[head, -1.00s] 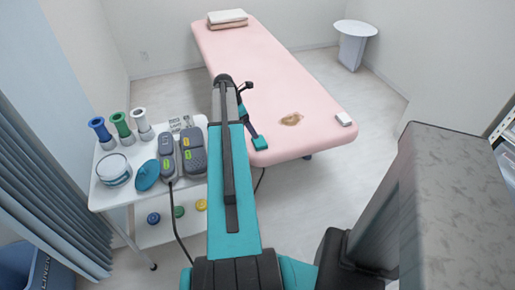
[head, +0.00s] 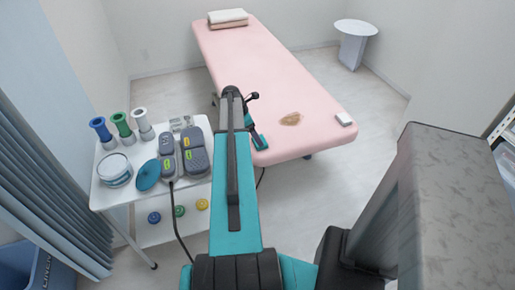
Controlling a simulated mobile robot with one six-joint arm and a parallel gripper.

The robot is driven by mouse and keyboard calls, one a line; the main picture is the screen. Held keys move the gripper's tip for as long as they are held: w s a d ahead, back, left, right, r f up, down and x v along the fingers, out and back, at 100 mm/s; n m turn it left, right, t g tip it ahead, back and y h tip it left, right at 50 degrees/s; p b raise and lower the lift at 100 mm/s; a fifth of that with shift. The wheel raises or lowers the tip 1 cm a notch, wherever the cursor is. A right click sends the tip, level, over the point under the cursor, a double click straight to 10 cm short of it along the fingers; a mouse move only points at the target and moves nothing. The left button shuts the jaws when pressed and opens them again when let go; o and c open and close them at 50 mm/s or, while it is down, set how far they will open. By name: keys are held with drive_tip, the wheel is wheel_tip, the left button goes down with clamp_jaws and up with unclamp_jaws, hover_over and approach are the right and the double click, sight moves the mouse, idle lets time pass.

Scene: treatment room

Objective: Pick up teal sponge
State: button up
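A small teal block, which looks like the teal sponge (head: 261,143), lies at the near left corner of the pink treatment bed (head: 290,95). It shows just to the right of my arm in the head view. My gripper (head: 256,132) points down at it, partly hidden behind my arm. The fingertips are too small and dark to tell whether they are apart or touch the block.
A white side table (head: 355,28) stands at the back right.

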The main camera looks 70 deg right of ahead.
drive_tip(key=shift+p+x, duration=0.6)
drive_tip(key=shift+x, duration=1.95)
drive_tip(key=shift+a, duration=0.1)
drive_tip(key=c, duration=1.2)
